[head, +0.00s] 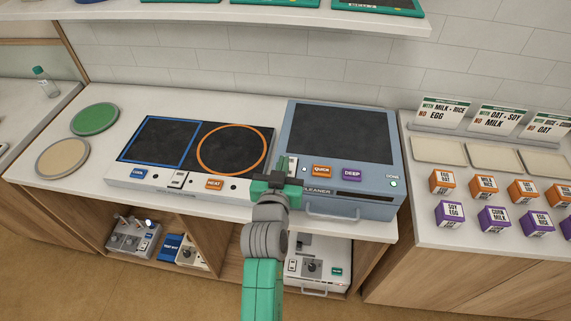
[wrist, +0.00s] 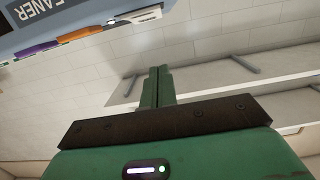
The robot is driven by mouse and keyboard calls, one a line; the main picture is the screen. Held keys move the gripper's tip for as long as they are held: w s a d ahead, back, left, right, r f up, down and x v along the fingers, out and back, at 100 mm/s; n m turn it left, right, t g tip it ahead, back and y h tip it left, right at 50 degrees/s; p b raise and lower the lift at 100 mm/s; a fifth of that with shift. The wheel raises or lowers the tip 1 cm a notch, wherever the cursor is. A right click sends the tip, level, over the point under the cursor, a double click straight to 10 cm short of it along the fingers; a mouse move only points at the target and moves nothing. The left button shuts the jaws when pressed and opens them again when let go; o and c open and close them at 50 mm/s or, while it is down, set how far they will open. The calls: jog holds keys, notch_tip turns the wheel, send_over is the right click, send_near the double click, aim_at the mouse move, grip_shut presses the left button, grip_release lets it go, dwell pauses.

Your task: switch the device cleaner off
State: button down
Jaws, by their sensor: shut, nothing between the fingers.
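The device cleaner (head: 340,133) is a blue-grey box with a dark top panel, an orange QUICK button (head: 321,171), a purple DEEP button (head: 352,174) and a green-lit lamp marked DONE (head: 393,183). A whitish switch (head: 291,165) at its front left is partly hidden by my gripper (head: 277,179), so its position cannot be told. My gripper is at the cleaner's front left corner, its fingers together and empty; contact is unclear. In the wrist view the shut fingers (wrist: 157,84) point at the wall, and the cleaner's lettered front (wrist: 60,15) shows upper left with the switch (wrist: 135,19).
Left of the cleaner is a white two-zone unit (head: 115,173) with COOL and HEAT buttons. Green and beige round pads (head: 62,158) lie further left. A right counter (head: 430,232) holds labelled boxes, cards and trays. A shelf (head: 330,16) hangs above; open cubbies with devices are below.

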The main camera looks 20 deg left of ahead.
jog(key=x, duration=0.4)
jog(key=shift+b, duration=0.3)
notch_tip(320, 180, down, 3)
jog(key=shift+w+r, duration=0.1)
jog(key=shift+w, duration=0.05)
jog(key=shift+f+b, duration=0.35)
jog(key=shift+f, duration=0.25)
jog(key=shift+w+r+p, duration=0.1)
jog(key=shift+r+p, duration=0.05)
jog(key=shift+p, duration=0.35)
jog(key=shift+w+a+f+g, duration=0.1)
jog(key=shift+f+g, duration=0.2)
jog(key=r+p, duration=0.1)
jog(key=r, duration=0.1)
jog(key=r+p, duration=0.2)
jog(key=shift+s+r+p, duration=0.25)
jog(key=shift+r+p, duration=0.05)
jog(key=shift+r, duration=0.1)
jog(key=r+v, duration=0.1)
jog(key=v, duration=0.7)
jog(key=shift+s+r+p, duration=0.15)
jog(key=shift+s+p, duration=0.1)
jog(key=shift+p, duration=0.1)
